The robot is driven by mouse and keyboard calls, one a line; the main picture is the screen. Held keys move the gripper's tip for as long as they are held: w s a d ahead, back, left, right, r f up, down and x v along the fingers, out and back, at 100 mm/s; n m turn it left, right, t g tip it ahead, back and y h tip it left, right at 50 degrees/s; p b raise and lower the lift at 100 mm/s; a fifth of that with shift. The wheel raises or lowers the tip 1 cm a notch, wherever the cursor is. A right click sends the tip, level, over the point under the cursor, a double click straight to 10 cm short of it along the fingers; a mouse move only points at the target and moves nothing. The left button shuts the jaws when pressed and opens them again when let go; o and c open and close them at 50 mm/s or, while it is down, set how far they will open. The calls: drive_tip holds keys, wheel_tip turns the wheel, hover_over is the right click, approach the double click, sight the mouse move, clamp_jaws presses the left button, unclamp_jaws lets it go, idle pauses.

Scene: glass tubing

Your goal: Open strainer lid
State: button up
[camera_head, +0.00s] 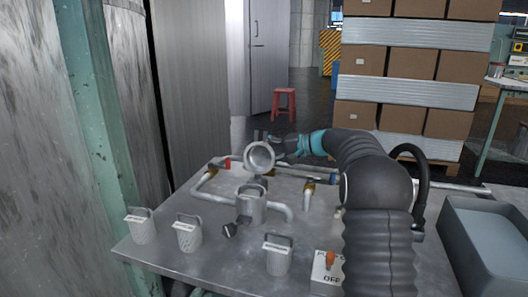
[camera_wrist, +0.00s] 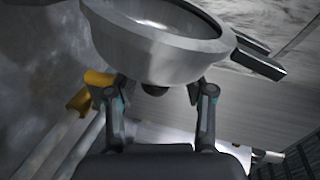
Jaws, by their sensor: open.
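The grey strainer body (camera_head: 250,208) stands on the metal table among the pipes. Its round lid (camera_head: 260,157) is tilted up above and behind the body, with its hollow inner side facing the head camera. Whether a hinge joins the two is too small to tell. My gripper (camera_head: 272,142) is behind the lid. In the wrist view the lid (camera_wrist: 160,50) fills the top as a wide grey bowl shape. My open gripper (camera_wrist: 160,88) has one finger on each side of a small dark knob (camera_wrist: 154,90) under the lid. Contact is unclear.
Several labelled baskets with handles, such as one at the front (camera_head: 278,258), stand along the table's near side. A switch box (camera_head: 325,272) is at the front right, a grey bin (camera_head: 490,250) beside the table.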

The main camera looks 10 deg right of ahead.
drive_tip(key=v, duration=1.1)
drive_tip(key=shift+s+d, duration=0.2)
drive_tip(key=shift+d, duration=0.1)
drive_tip(key=s+a+f+n+g+h, duration=0.1)
drive_tip(key=s+a+h, duration=0.2)
drive_tip(key=s+a, duration=0.5)
drive_tip(key=s+a+g+h, duration=0.2)
drive_tip(key=s+a+h, duration=0.1)
drive_tip(key=s, duration=0.9)
drive_tip(key=s+d+f+n+h, duration=0.1)
drive_tip(key=s+f+h, duration=0.2)
drive_tip(key=s, duration=0.9)
drive_tip(key=s+f+n+t+h, duration=0.1)
drive_tip(key=s+f+h, duration=0.3)
drive_tip(key=s, duration=0.7)
wheel_tip(320, 180, down, 3)
drive_tip(key=shift+s+d+r+n+t, duration=0.1)
drive_tip(key=shift+s+d+n+t, duration=0.25)
drive_tip(key=shift+n, duration=0.45)
drive_tip(key=shift+s, duration=0.15)
drive_tip(key=shift+c, duration=0.7)
drive_tip(key=shift+d, duration=0.15)
drive_tip(key=shift+c, duration=0.4)
